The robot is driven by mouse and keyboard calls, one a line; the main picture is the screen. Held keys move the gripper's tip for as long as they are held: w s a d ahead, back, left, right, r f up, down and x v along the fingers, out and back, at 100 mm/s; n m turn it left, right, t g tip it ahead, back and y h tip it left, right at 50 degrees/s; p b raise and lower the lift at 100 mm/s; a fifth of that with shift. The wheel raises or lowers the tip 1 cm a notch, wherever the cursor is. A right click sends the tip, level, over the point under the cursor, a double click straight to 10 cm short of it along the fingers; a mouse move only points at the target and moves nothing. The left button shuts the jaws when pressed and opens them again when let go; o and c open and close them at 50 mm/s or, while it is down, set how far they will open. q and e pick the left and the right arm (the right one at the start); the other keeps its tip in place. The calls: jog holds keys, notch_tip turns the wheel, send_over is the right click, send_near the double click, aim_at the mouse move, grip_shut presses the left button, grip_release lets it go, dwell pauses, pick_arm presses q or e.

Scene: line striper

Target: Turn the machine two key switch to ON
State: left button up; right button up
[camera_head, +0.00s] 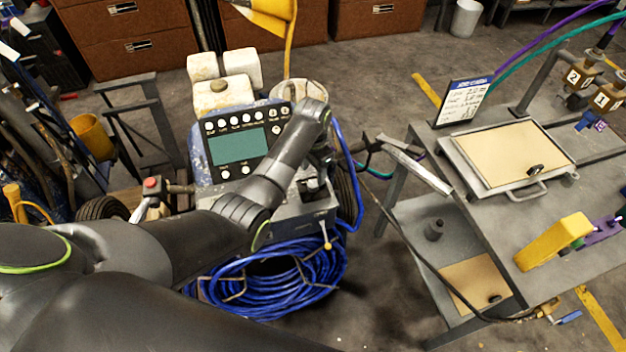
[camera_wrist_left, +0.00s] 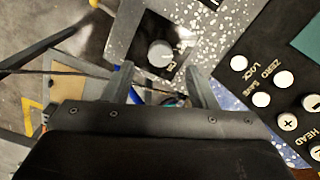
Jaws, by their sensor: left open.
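The line striper (camera_head: 220,160) stands in the middle of the head view with a dark control panel (camera_head: 238,145). Beside the panel is a grey metal surface with a dark square plate (camera_head: 313,190). In the left wrist view, a round grey knob, seemingly the key switch (camera_wrist_left: 160,53), sits on this dark plate, with small lettering beside it too unclear to read. My left gripper (camera_head: 318,168) hangs over the plate, partly hidden by its own wrist. In the wrist view my left gripper (camera_wrist_left: 159,68) is open, its fingers apart, with the knob just beyond the gap. My right gripper is not in view.
A blue hose coil (camera_head: 270,280) lies below the machine. A grey workbench (camera_head: 540,220) with a tan-topped plate (camera_head: 510,150) and a sign (camera_head: 465,97) stands to the right. Panel buttons (camera_wrist_left: 288,121) are close on the right in the wrist view. Brown drawers (camera_head: 130,40) stand behind.

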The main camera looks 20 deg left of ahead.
aim_at(313, 183)
pick_arm(q)
jog(key=shift+f, duration=2.75)
jog(key=c, duration=1)
